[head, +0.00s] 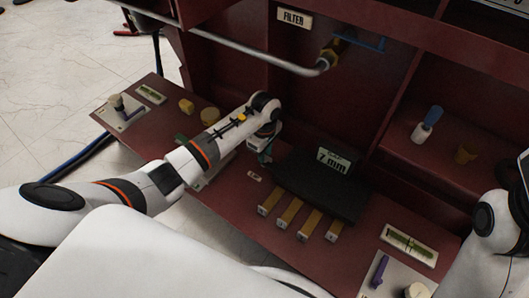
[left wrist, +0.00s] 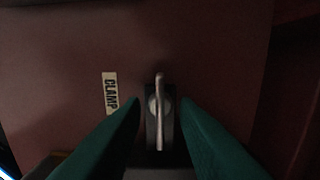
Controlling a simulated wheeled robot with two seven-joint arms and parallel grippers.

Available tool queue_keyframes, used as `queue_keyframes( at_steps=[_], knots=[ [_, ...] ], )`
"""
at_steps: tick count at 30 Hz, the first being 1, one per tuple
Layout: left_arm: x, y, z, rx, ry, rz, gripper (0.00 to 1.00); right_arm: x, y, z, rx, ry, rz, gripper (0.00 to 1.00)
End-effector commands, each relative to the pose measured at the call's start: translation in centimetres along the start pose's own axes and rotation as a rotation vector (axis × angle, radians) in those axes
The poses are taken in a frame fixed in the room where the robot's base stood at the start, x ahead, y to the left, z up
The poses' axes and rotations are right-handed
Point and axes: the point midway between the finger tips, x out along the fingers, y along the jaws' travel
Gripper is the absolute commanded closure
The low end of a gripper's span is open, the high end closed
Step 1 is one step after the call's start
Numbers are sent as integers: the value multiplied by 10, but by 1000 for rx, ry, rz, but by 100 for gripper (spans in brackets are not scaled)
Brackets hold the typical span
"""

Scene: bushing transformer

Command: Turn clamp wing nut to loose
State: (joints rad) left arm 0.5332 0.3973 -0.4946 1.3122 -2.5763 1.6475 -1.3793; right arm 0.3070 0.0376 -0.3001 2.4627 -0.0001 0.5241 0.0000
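The clamp wing nut (left wrist: 159,110) is a grey metal wing on a dark block in the left wrist view. Its wing stands lengthwise, nearly upright in the picture. A pale label reading CLAMP (left wrist: 110,90) is to its left. My left gripper (left wrist: 160,112) is open, with one green finger on each side of the wing nut and a visible gap to each. In the head view my left gripper (head: 265,158) points down at the red bench, and the wing nut is hidden there. My right arm shows at the right edge; its gripper is out of view.
A dark block with a 7 mm sign (head: 335,161) stands right of my left gripper, with several yellow-brown bars (head: 289,213) in front. A grey pipe (head: 235,45) and a FILTER label (head: 295,19) are behind. A purple lever (head: 379,271) is at front right.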

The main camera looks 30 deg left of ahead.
Motion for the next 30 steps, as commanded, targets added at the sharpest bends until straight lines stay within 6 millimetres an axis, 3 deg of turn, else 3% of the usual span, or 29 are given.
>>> queue_keyframes(
  at_steps=[3,8,20,30],
  knots=[
    [0,0,0,0,0,0,76,0,0,0,0,0,0,64],
    [0,0,0,0,0,0,100,0,0,0,0,0,0,64],
    [-3,0,2,-63,-2,1,100,5,-2,0,2,1,-6,64],
    [-5,0,2,-319,-4,1,100,-15,-5,-12,14,107,-40,64]
  ],
)
